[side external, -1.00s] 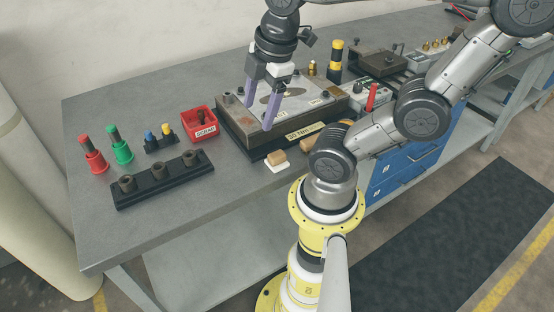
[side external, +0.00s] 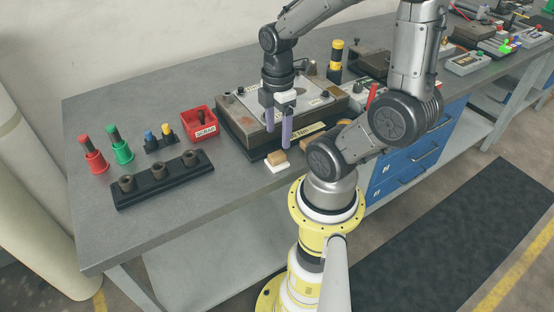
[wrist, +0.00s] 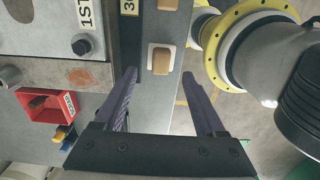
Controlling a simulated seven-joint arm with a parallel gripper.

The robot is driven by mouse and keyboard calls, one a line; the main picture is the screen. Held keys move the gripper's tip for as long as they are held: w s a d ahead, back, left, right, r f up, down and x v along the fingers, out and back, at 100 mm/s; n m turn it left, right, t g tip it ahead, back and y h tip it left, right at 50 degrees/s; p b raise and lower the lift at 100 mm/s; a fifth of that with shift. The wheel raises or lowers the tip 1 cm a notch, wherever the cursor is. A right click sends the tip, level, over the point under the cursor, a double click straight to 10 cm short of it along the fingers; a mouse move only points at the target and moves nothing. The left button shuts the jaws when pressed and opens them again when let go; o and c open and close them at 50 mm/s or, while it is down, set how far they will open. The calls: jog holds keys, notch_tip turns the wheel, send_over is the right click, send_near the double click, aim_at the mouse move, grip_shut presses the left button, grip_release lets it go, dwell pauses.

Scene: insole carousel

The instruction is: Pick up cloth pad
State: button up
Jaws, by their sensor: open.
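A small white pad (side external: 281,168) with a tan block (side external: 276,158) on it lies at the bench's front edge, just in front of the metal fixture. I take the white piece as the cloth pad, but cannot tell its material. In the wrist view the white pad (wrist: 152,66) and tan block (wrist: 162,60) show beyond my fingertips, between their lines. My gripper (side external: 278,138) is open and empty, with purple fingers pointing down above and just behind the pad. It also shows in the wrist view (wrist: 160,73), apart from the pad.
The dark-based metal fixture (side external: 240,138) stands close behind the pad. A red scrap bin (side external: 198,126), a black rack with several posts (side external: 162,180) and red and green holders (side external: 121,151) stand to the left. The bench front (side external: 225,180) left of the pad is clear.

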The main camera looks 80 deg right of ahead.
aim_at(277, 154)
jog(key=shift+a+f, duration=0.2)
jog(key=shift+f, duration=2.85)
grip_shut()
